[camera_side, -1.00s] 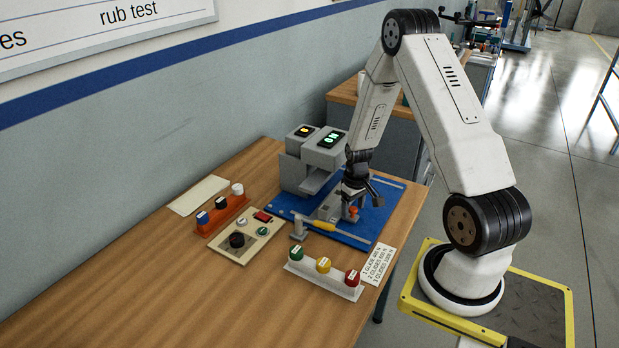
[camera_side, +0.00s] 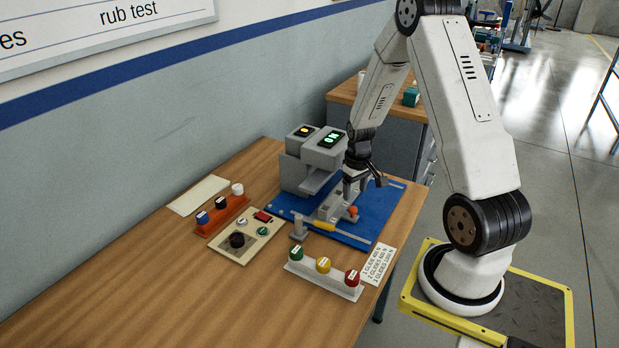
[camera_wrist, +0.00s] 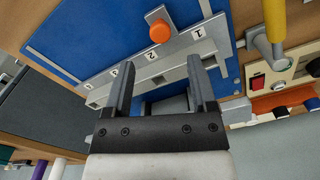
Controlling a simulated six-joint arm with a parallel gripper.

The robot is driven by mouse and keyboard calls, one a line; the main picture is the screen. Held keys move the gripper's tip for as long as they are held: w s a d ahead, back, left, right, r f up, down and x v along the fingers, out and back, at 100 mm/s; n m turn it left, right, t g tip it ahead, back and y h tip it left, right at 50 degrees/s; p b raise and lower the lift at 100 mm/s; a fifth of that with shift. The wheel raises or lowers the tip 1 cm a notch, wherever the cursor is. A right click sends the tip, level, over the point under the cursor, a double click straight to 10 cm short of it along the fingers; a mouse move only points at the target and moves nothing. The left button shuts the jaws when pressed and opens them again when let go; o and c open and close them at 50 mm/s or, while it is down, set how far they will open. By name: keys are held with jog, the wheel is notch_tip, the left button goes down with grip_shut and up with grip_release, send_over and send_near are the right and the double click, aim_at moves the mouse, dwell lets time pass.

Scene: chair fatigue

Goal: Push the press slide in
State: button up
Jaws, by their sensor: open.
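The grey press slide (camera_side: 335,207) lies on the blue base plate (camera_side: 376,207), in front of the grey press (camera_side: 315,160). An orange knob (camera_side: 352,210) is at its near end. In the wrist view the slide is a grey bar (camera_wrist: 170,52) with number labels, and the orange knob (camera_wrist: 160,32) stands beyond my fingers. My gripper (camera_side: 366,182) is above the slide, open and empty. In the wrist view its two fingers (camera_wrist: 160,72) are spread apart over the bar. Any contact between fingers and slide cannot be made out.
A rack with green, yellow and red knobs (camera_side: 323,278), a control panel (camera_side: 245,238) and an orange rack (camera_side: 220,216) stand nearby. The table's front left is clear.

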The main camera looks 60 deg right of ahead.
aim_at(353, 209)
jog(key=shift+r, duration=0.85)
jog(key=shift+s+a+f+m+t+h, duration=0.15)
jog(key=shift+a+f+m+t+h, duration=0.15)
jog(key=shift+a+m+t, duration=0.25)
jog(key=shift+s+a+m+t+h, duration=0.35)
jog(key=shift+s+m+t+h, duration=0.25)
jog(key=shift+m, duration=0.3)
jog(key=shift+s+a+m+t+h, duration=0.35)
jog(key=shift+s+m+t+h, duration=0.15)
jog(key=shift+m+h, duration=0.3)
jog(key=shift+x, duration=3.85)
